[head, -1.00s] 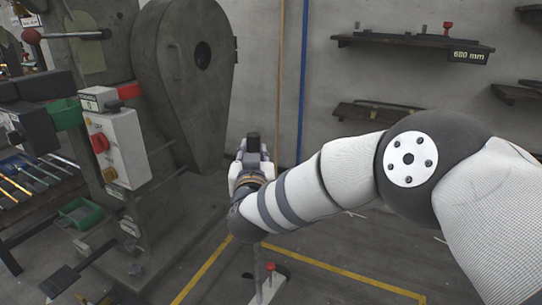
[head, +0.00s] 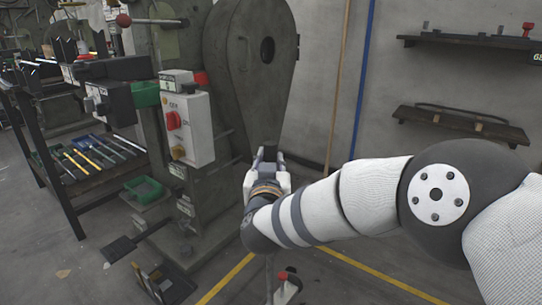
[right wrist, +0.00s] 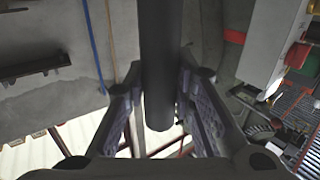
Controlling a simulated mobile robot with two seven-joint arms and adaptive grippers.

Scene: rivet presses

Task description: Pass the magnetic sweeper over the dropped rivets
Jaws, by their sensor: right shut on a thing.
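My right gripper (head: 268,170) is at the far end of my right arm, in front of the press. It is shut on a dark round handle, which fills the middle of the right wrist view (right wrist: 158,65) between the two fingers. The handle's dark top shows just above the gripper in the head view (head: 270,153). A pale piece with a red knob (head: 283,276) shows below my forearm near the floor; it looks like the lower part of the sweeper, partly cut off by the frame. I cannot make out any rivets on the floor. My left gripper is not in view.
The large grey press (head: 238,80) stands ahead, with a control box (head: 187,125) on its side. A foot pedal (head: 118,248) and a small open box (head: 165,283) are on the floor. A tool rack (head: 75,205) stands left. Yellow lines (head: 375,276) mark the floor.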

